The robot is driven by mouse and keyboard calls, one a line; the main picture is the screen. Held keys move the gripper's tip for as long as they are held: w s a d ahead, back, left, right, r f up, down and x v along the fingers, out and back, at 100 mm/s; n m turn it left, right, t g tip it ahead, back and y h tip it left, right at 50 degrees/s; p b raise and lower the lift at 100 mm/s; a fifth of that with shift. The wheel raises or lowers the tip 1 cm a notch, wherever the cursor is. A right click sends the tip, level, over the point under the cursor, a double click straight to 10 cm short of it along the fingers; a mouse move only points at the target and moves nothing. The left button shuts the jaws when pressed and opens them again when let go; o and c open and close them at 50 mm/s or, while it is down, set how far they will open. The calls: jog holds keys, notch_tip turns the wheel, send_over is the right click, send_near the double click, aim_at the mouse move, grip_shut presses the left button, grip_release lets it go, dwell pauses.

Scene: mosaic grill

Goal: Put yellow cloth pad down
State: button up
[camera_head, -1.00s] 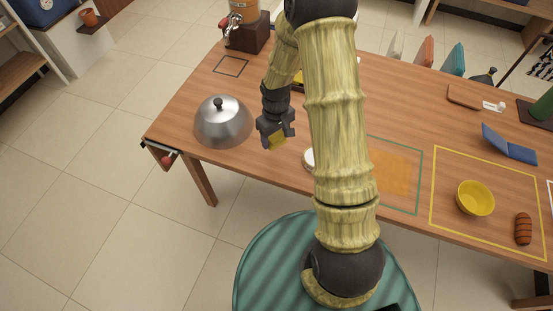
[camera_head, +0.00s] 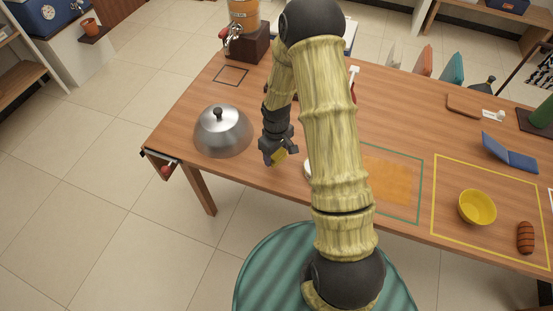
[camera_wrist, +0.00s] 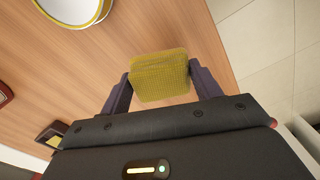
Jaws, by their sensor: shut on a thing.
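The yellow cloth pad (camera_wrist: 159,75) is held between the two fingers of my gripper (camera_wrist: 160,88) in the wrist view. In the head view, my gripper (camera_head: 280,157) is shut on the yellow pad (camera_head: 281,155) near the front edge of the wooden table (camera_head: 250,172), right of the metal dome. In the wrist view, wood lies behind the pad. I cannot tell whether the pad touches the table.
A metal dome lid (camera_head: 223,132) stands to the left. A white round dish (camera_head: 308,170) is partly hidden by my arm. An orange patch in a green outline (camera_head: 422,180), a yellow bowl (camera_head: 477,207) and a sausage-like item (camera_head: 525,238) lie to the right.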

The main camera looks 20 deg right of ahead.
aim_at(276, 160)
jog(key=shift+f, duration=2.1)
jog(key=shift+f, duration=0.1)
jog(key=o, duration=1)
jog(key=shift+c, duration=0.2)
notch_tip(276, 160, up, 12)
jog(key=shift+r+b, duration=0.15)
jog(key=shift+b, duration=0.2)
